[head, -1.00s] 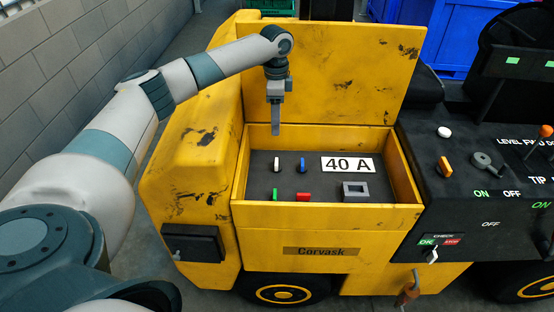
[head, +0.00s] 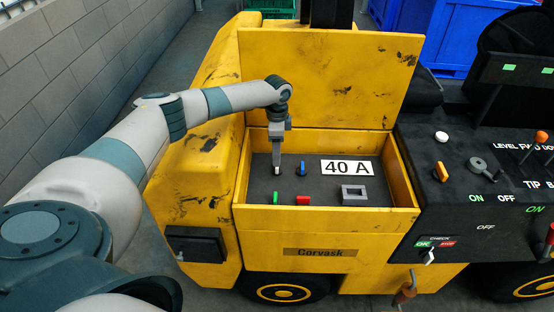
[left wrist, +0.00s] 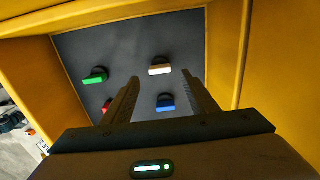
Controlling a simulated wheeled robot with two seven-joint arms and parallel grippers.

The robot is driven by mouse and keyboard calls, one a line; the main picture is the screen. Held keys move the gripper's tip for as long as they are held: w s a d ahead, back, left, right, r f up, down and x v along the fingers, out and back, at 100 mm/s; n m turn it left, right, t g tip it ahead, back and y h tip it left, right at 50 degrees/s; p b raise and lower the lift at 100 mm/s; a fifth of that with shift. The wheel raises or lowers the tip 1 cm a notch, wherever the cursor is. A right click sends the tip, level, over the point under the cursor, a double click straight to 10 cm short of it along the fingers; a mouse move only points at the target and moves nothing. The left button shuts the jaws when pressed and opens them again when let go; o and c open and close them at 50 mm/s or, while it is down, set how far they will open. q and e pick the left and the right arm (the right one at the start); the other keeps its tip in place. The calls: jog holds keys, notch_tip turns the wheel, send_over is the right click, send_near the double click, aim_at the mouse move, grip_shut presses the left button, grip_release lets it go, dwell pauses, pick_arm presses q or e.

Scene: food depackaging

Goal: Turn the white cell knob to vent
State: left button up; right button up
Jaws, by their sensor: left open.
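The white cell knob (left wrist: 160,69) shows in the left wrist view on the dark panel inside the yellow box, just beyond and between my fingertips. Its bar lies across that view. In the head view my left gripper (head: 276,170) hangs down into the box and mostly hides this knob. The gripper is open, with nothing held; its two fingers (left wrist: 160,80) stand wide apart in the wrist view. I see no contact with the knob. No vent mark is readable. My right gripper is out of view.
A blue knob (head: 302,169) is close on the right of the gripper. Green (head: 276,197) and red (head: 303,200) knobs sit nearer the front wall. A 40 A label (head: 347,167) and a grey square frame (head: 354,194) lie to the right. Yellow walls surround the panel; the raised lid (head: 330,75) stands behind.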

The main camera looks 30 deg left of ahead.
aim_at(277, 168)
pick_arm(q)
jog(key=shift+f+p, duration=0.55)
jog(key=shift+f, duration=2.35)
jog(key=c, duration=1.1)
